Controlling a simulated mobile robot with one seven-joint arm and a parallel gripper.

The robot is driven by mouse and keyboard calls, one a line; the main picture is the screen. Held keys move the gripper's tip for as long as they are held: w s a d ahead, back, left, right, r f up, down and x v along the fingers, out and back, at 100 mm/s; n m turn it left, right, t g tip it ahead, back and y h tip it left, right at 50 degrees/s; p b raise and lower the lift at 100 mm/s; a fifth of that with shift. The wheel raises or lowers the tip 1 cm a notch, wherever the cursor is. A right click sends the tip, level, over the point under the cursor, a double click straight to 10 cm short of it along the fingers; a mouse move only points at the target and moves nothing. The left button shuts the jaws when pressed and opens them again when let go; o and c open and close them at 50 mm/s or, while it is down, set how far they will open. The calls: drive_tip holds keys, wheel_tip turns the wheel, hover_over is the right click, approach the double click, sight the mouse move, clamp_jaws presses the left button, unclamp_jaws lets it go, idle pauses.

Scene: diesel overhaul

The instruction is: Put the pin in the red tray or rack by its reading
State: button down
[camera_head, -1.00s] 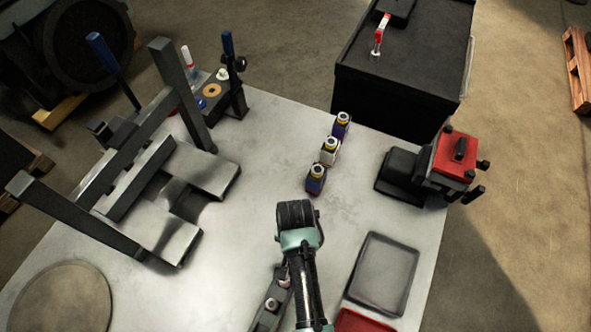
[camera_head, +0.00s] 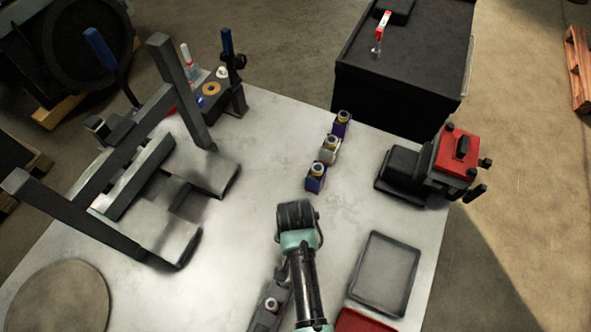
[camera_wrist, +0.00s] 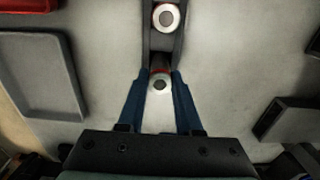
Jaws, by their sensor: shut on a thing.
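In the wrist view my gripper (camera_wrist: 160,76) has its two blue fingers on either side of a pin (camera_wrist: 160,86), a pale ring-shaped end with a dark centre, and is shut on it. A little red shows just beyond this pin. The pin is at the near end of a dark rack (camera_wrist: 149,38); I cannot tell if it is seated or lifted. Another pin (camera_wrist: 166,17) stands in the rack. In the head view the rack (camera_head: 262,322) lies left of my arm, which hides the fingertips. The red tray (camera_head: 362,322) is cut off at the bottom edge.
An empty grey tray (camera_head: 384,274) lies beyond the red tray. A red and black device (camera_head: 455,158) sits at the right edge. A grey metal frame (camera_head: 130,170) fills the left.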

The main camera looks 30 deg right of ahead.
drive_tip(key=shift+f, duration=0.45)
idle(0.4)
drive_tip(key=shift+c, duration=0.5)
unclamp_jaws()
wheel_tip(320, 180, up, 6)
drive_tip(key=p, duration=0.5)
drive_tip(key=shift+f, duration=0.25)
drive_tip(key=shift+r+p, duration=0.8)
drive_tip(key=shift+r, duration=0.45)
